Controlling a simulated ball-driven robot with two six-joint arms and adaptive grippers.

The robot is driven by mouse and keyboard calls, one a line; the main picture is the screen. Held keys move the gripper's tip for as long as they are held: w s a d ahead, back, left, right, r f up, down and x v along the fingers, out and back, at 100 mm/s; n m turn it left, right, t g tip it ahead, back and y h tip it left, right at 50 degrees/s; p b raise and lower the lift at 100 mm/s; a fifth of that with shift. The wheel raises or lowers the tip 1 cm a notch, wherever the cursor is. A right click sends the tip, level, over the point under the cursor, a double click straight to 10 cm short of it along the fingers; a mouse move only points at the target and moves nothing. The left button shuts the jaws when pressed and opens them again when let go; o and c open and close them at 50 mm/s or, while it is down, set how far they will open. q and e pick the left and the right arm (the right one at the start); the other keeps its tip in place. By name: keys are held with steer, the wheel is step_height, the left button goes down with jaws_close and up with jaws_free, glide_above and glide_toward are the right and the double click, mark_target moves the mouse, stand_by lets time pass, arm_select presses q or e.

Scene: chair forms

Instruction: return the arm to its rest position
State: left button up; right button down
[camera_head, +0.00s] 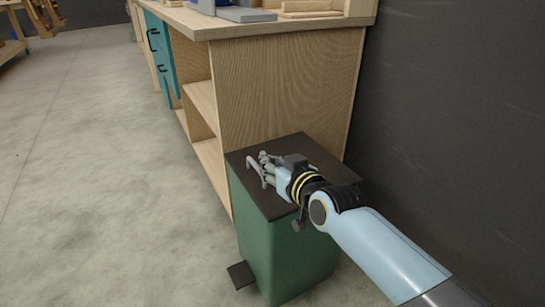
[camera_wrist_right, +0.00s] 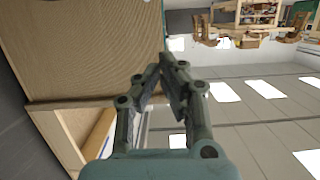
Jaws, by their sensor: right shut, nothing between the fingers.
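My right gripper (camera_head: 266,169) is in the head view, above the dark lid (camera_head: 325,168) of a green pedal bin (camera_head: 290,255). Its arm comes in from the lower right. In the right wrist view the fingers (camera_wrist_right: 168,66) come together at the tips, shut with nothing between them. I cannot tell whether the gripper touches the lid. My left gripper does not show.
A wooden workbench (camera_head: 285,95) with open shelves and teal drawers (camera_head: 160,55) stands behind the bin. A dark wall (camera_head: 450,110) is on the right. Grey floor (camera_head: 100,170) lies free on the left. The bin's black pedal (camera_head: 241,275) sticks out at its front.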

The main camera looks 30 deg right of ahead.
steer(key=shift+s+r, duration=0.15)
steer(key=shift+s, duration=0.4)
steer(key=s+d+f+g+p, duration=0.3)
steer(key=s+f+g+p, duration=0.35)
steer(key=s+f, duration=1.45)
steer(key=s+d+f+g, duration=0.1)
steer(key=s+f+g, duration=0.1)
steer(key=s, duration=0.9)
steer(key=s+d+f+g+h+p, duration=0.1)
steer(key=s+f+g, duration=0.2)
steer(key=s, duration=0.8)
steer(key=s+d+f+g, duration=0.1)
steer(key=s+f+g, duration=0.2)
steer(key=s, duration=0.9)
step_height(320, 180, down, 3)
steer(key=shift+d+f+n+h, duration=0.15)
steer(key=shift+d+n+h, duration=0.15)
steer(key=shift+d, duration=0.05)
